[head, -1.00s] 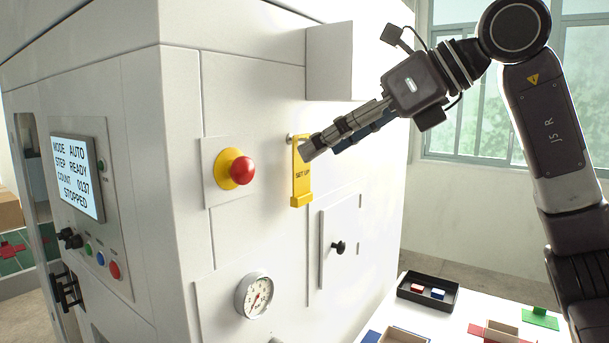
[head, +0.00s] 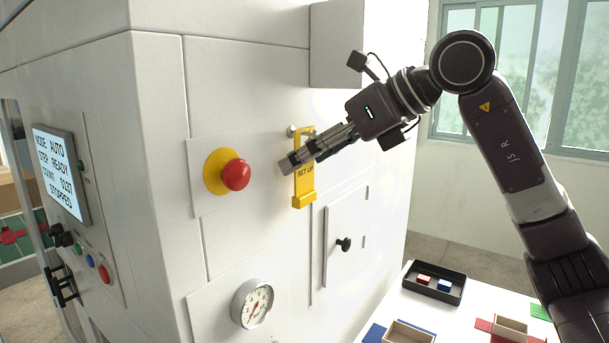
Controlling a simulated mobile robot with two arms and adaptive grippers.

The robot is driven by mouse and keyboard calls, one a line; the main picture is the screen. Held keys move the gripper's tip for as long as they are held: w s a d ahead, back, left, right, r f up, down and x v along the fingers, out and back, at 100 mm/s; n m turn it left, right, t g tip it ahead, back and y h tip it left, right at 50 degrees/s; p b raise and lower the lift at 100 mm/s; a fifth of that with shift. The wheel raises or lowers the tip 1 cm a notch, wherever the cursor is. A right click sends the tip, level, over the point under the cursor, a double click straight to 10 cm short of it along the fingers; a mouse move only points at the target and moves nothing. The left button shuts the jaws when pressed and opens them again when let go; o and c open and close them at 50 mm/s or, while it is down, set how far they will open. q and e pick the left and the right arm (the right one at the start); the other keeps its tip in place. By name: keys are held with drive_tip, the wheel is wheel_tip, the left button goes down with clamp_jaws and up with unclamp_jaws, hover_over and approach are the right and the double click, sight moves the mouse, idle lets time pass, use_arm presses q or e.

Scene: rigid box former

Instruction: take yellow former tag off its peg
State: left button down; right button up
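The yellow former tag (head: 304,187), marked "SET UP", hangs upright on its peg (head: 291,131) on the white machine's side panel. It has a small lip at its lower end. My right gripper (head: 287,167) reaches in from the right, its fingertips in front of the tag's upper part and covering some of it. The fingers look close together, but their gap is seen edge-on. I cannot tell whether they touch the tag. My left gripper is not in view.
A red emergency button (head: 236,174) on a yellow base is left of the tag. A pressure gauge (head: 252,303) and a small door with a black knob (head: 344,244) are below. A white box (head: 336,45) juts out above. A black tray (head: 434,283) stands on the white table.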

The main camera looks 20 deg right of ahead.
drive_tip(key=shift+s+r, duration=0.1)
drive_tip(key=shift+s, duration=0.1)
drive_tip(key=c, duration=1)
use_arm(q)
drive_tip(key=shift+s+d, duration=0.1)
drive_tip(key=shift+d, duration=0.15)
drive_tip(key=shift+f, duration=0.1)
use_arm(e)
drive_tip(key=shift+r, duration=0.1)
